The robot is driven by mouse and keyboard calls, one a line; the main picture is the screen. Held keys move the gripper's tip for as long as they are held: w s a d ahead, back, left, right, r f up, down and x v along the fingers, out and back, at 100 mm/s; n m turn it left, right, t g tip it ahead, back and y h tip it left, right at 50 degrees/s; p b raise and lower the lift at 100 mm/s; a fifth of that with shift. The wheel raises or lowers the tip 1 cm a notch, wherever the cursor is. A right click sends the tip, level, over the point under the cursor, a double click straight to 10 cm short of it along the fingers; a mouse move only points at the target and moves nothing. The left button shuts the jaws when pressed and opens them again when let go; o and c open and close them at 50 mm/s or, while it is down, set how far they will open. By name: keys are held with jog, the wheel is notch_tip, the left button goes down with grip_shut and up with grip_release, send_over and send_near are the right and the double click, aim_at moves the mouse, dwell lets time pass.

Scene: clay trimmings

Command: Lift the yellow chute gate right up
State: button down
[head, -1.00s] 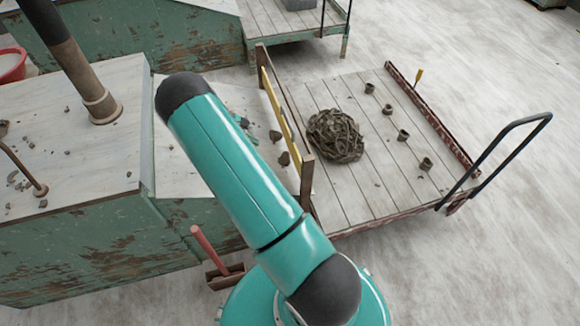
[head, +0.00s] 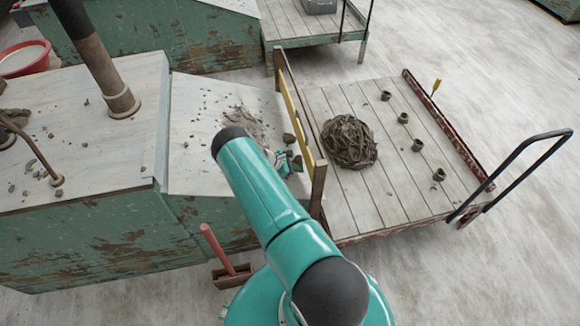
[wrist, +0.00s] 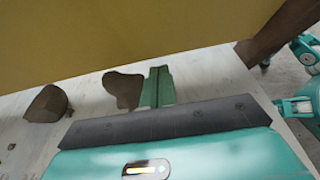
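The yellow chute gate (head: 290,112) is a long bar between brown wooden posts, across the low end of the pale chute. In the wrist view the gate (wrist: 150,35) fills the top as a broad yellow face. My gripper (head: 287,160) is low over the chute, on its near side of the gate, partly hidden by my arm in the head view. In the wrist view my gripper's green fingers (wrist: 158,75) are together with only a thin line between them, and nothing shows held. Their tips reach the gate's lower edge; I cannot tell whether they touch it.
Clay lumps (wrist: 47,104) lie on the chute beside the fingers. A brown post (wrist: 280,30) stands at the gate's end. Beyond the gate, a slatted cart (head: 380,195) carries a heap of clay (head: 348,142) and several small cups. A red-handled brush (head: 217,248) stands below.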

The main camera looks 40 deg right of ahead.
jog(key=shift+x, duration=1.3)
